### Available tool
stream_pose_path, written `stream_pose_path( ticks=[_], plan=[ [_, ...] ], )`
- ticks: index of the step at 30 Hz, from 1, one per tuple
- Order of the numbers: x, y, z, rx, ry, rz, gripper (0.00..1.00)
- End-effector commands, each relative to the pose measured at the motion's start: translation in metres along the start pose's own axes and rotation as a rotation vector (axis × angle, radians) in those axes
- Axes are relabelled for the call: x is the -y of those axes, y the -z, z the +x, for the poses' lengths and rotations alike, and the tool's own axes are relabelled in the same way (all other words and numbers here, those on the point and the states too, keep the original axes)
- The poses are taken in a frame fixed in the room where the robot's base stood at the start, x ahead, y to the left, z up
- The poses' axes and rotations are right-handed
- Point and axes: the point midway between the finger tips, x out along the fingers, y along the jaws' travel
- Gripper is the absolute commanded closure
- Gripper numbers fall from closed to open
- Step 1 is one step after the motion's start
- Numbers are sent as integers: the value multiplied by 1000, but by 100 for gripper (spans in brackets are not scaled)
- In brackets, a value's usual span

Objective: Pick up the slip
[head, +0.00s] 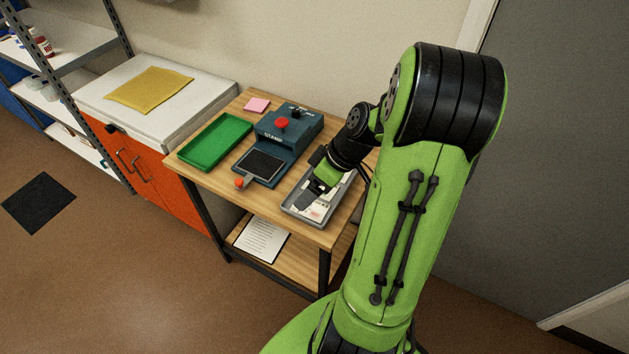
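A white slip (316,211) with small print and a reddish mark lies in a grey tray (289,209) at the front right of the wooden table. My gripper (312,200) reaches down into this tray, over or beside the slip. My wrist and gripper cover part of the tray and the slip. The fingertips are small and dark here, so I cannot tell whether they are open or shut, or whether they touch the slip.
A blue stamp machine (290,122) with a red button stands left of my gripper. A green tray (215,142) and a pink note pad (257,105) are also on the table (190,165). A printed sheet (262,240) lies on the lower shelf. An orange cabinet (150,175) stands at left.

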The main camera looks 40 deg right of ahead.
Motion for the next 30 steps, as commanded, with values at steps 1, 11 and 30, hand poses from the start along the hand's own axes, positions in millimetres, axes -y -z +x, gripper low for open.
stream_pose_path(
  ticks=[1, 11, 30],
  plan=[
    [-24, -21, 11, -84, 26, 15, 18],
    [-122, -120, 17, -671, -179, -51, 18],
    [-150, -62, 89, -728, -236, -63, 18]
  ],
)
